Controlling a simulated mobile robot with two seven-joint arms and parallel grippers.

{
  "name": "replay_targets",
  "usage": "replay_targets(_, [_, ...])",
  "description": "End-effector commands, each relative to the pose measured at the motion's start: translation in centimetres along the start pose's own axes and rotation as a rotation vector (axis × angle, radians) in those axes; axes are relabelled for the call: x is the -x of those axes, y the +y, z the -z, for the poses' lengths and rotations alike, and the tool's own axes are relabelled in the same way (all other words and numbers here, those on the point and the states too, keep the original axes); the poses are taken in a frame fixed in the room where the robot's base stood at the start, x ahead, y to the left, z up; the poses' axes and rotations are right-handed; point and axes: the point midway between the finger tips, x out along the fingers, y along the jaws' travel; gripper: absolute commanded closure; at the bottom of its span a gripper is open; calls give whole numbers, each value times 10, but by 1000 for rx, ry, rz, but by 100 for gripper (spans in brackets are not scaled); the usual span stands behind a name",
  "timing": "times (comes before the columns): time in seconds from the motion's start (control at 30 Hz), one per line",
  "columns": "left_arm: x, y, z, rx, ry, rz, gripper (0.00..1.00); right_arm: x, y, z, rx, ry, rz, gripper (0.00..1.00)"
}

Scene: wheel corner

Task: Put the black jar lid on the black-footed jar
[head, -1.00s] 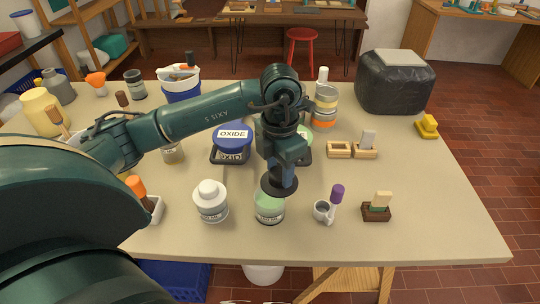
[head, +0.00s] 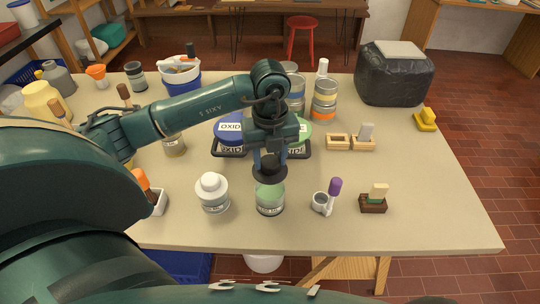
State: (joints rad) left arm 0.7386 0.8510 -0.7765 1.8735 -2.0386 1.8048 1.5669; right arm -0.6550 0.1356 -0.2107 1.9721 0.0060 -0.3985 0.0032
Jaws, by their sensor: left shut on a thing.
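My left gripper (head: 270,160) is shut on the black jar lid (head: 270,173), a flat dark disc held level and pointing down. Just in front of and below it stands an open clear jar (head: 270,199) with pale green contents and a dark label or band low down, upright near the table's front. In the head view the lid overlaps the jar's back rim, and green contents show in front of it. The lid looks apart from the jar, but the exact gap is hard to tell. My right gripper is not in view.
A white-capped jar (head: 212,194) stands close left of the open jar. A small grey cup with a purple-handled tool (head: 334,189) and a dark block (head: 373,204) stand right. Blue and green lidded tubs (head: 230,126) sit behind the gripper. The front strip of table is free.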

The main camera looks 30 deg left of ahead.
Motion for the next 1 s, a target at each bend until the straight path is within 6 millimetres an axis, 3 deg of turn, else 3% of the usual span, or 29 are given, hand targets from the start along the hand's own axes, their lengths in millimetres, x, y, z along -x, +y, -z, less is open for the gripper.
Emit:
replay_targets(0.3, [-23, 0, 0, -1, 0, 0, 81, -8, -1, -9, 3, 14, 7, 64])
replay_targets(0.6, [-47, 0, 0, -1, 0, 0, 81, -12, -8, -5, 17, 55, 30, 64])
replay_targets(1.0, [-48, 0, 0, -2, 0, 0, 81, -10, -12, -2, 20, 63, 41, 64])
